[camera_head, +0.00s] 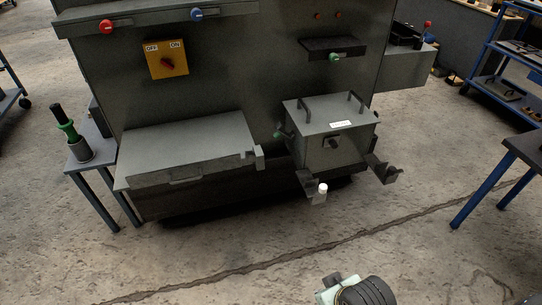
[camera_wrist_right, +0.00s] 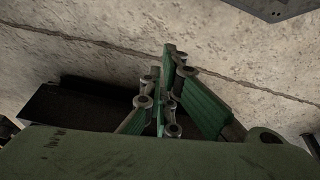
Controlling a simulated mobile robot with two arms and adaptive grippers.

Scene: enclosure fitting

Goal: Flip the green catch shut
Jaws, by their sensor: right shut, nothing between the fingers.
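A grey box (camera_head: 326,140) with two dark handles on its lid and a white label stands at the front of the grey cabinet. A small green piece (camera_head: 279,134), which looks like the green catch, sticks out at the box's left side. It is too small to tell how far it is turned. My right gripper (camera_wrist_right: 166,92) is shut and empty in the right wrist view, over bare floor and well apart from the box. The box and catch are not visible in that view. My left gripper is not in view.
A grey lidded case (camera_head: 190,147) sits left of the box. A green knob (camera_head: 335,57) is under a small shelf above. A green-handled tool stands in a cup on a side table (camera_head: 73,164). Floor in front is clear.

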